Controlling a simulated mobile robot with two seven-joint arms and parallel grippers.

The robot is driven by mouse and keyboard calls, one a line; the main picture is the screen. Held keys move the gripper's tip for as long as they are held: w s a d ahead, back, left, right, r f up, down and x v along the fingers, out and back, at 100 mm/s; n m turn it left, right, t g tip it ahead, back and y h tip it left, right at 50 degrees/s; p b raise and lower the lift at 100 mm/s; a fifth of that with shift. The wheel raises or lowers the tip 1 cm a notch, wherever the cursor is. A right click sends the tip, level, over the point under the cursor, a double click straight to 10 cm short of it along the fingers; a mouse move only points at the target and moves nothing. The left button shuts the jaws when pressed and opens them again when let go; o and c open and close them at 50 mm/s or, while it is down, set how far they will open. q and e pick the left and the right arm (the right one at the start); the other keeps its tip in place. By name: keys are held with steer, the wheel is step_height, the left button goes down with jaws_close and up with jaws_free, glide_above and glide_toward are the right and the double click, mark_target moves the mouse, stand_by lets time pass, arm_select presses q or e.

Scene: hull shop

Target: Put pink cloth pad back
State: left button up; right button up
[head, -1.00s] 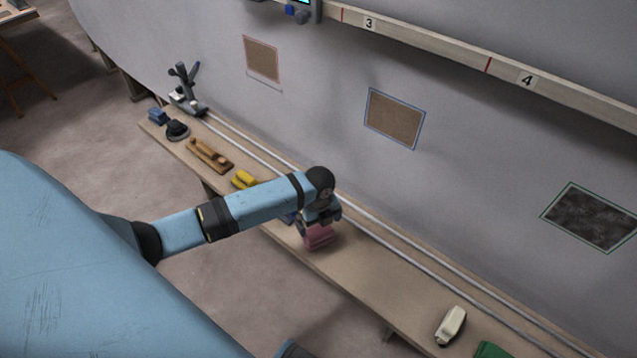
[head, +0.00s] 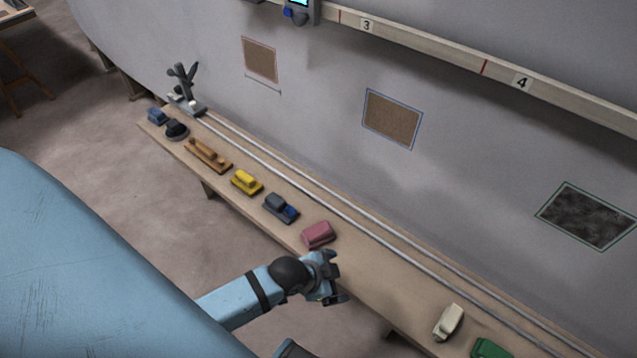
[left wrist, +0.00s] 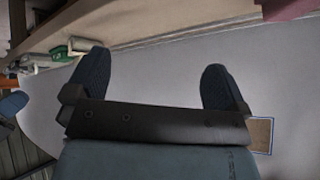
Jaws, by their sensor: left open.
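The pink cloth pad (head: 318,234) lies on the long wooden bench (head: 385,285), in the row of tools, right of a dark grey and blue block. My left gripper (head: 336,279) is open and empty, just in front of and right of the pad, apart from it. In the left wrist view its two dark fingers (left wrist: 150,88) are spread wide with nothing between them. A pink piece at the top right corner of that view (left wrist: 288,8) looks like the pad. My right gripper is not in view.
Along the bench lie a grey and blue block (head: 281,208), a yellow block (head: 246,182), a wooden plane-like tool (head: 208,155), a cream tool (head: 449,322) and a green one (head: 490,348). Metal rails (head: 345,210) run behind them beside the grey hull wall. The bench between pad and cream tool is clear.

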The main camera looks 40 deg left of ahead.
arm_select(q)
steer(key=s+r+n+t, duration=0.2)
steer(key=s+n+t, duration=0.1)
steer(key=s+n, duration=0.2)
steer(key=shift+s+a+r+n+y, duration=0.2)
steer(key=shift+a+r+n+y, duration=0.15)
steer(key=shift+n, duration=0.55)
steer(key=shift+d, duration=0.1)
